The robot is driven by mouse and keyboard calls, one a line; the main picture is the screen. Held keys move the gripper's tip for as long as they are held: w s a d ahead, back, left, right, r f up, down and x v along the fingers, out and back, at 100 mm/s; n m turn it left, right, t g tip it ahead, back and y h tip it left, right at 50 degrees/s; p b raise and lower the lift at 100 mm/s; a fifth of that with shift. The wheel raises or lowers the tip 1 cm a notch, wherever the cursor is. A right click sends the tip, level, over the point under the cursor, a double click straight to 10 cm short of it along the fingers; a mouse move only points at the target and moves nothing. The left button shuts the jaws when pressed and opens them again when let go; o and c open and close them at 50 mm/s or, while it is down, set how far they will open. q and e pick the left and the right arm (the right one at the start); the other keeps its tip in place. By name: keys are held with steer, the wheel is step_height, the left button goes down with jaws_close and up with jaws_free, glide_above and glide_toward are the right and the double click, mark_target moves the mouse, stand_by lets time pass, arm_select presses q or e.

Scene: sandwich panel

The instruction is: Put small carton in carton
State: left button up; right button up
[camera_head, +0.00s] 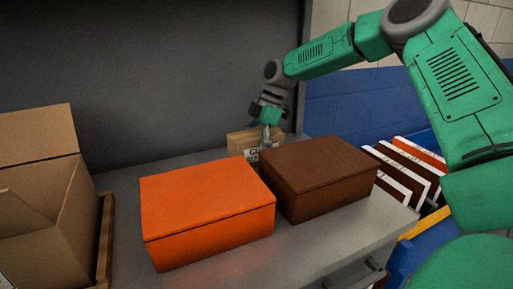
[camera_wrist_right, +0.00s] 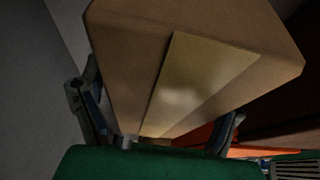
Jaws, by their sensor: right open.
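The small carton (camera_head: 241,143) is tan with a printed label. It stands at the back of the grey table, partly hidden behind the boxes. My right gripper (camera_head: 267,137) reaches down to it from above. In the right wrist view the small carton (camera_wrist_right: 135,60) with its pale tape fills the middle. The fingers of my right gripper (camera_wrist_right: 158,132) are open, one on each side of its near end; I cannot tell whether they touch it. The large carton (camera_head: 75,205) stands open at the left with raised flaps. My left gripper is not in view.
An orange box (camera_head: 205,205) and a brown box (camera_head: 318,172) stand in front of the small carton. A wooden tray edge (camera_head: 105,240) lies under the large carton. A blue bin (camera_head: 425,235) with several panels is at the right. A dark wall (camera_head: 200,70) is behind.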

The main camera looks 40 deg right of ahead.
steer(key=shift+a, duration=0.3)
steer(key=shift+d, duration=0.15)
steer(key=c, duration=1.4)
steer(key=shift+r+b, duration=0.1)
steer(key=shift+b, duration=0.25)
step_height(320, 180, up, 10)
steer(key=shift+r+p, duration=0.2)
steer(key=shift+p, duration=0.55)
